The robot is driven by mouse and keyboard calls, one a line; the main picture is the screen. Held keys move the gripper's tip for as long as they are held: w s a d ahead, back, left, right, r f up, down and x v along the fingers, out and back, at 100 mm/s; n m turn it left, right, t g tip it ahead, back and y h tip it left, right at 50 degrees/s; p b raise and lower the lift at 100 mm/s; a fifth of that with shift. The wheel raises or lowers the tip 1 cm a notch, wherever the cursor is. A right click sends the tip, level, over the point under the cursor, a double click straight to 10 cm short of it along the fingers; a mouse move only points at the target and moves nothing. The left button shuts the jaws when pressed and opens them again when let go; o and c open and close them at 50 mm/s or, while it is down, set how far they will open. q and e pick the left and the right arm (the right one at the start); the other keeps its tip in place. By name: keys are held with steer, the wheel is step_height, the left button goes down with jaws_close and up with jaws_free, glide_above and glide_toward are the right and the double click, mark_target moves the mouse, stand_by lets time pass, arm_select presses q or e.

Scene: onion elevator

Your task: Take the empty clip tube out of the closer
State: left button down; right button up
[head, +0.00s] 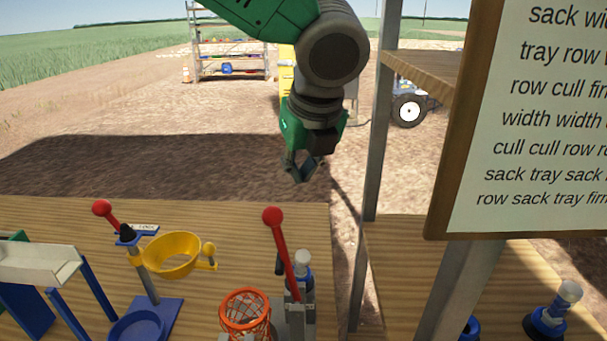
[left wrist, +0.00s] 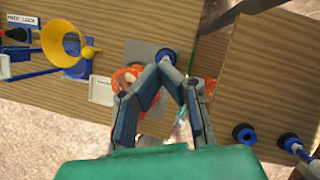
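The closer (head: 296,310) stands on the wooden bench at the lower middle of the head view, with a raised red-knobbed lever (head: 280,240). A clear, white-capped clip tube (head: 303,276) stands upright in it, beside the lever. I cannot tell whether clips are inside it. My left gripper (head: 302,178) hangs above and beyond the closer, apart from it. In the left wrist view its fingertips (left wrist: 165,69) come together with nothing seen between them. A round blue part (left wrist: 166,57) lies just past the tips. My right gripper is out of view.
An orange basket (head: 245,312) is close left of the closer. A yellow funnel (head: 174,254) with a red-knobbed lever stands farther left. A metal post (head: 370,160) and a signboard (head: 530,120) block the right.

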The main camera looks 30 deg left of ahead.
arm_select(q)
steer(key=shift+c, duration=2.3)
jaws_free()
steer(key=shift+a+f, duration=0.1)
steer(key=shift+a, duration=0.5)
steer(key=v, duration=1)
steer(key=shift+r, duration=0.25)
steer(key=shift+s+d+r, duration=0.1)
steer(key=shift+r, duration=0.3)
steer(key=shift+c, duration=0.8)
steer(key=shift+d+r, duration=0.1)
steer(key=shift+r, duration=0.1)
steer(key=c, duration=0.6)
steer(key=shift+s+d, duration=0.1)
steer(key=shift+c, duration=0.2)
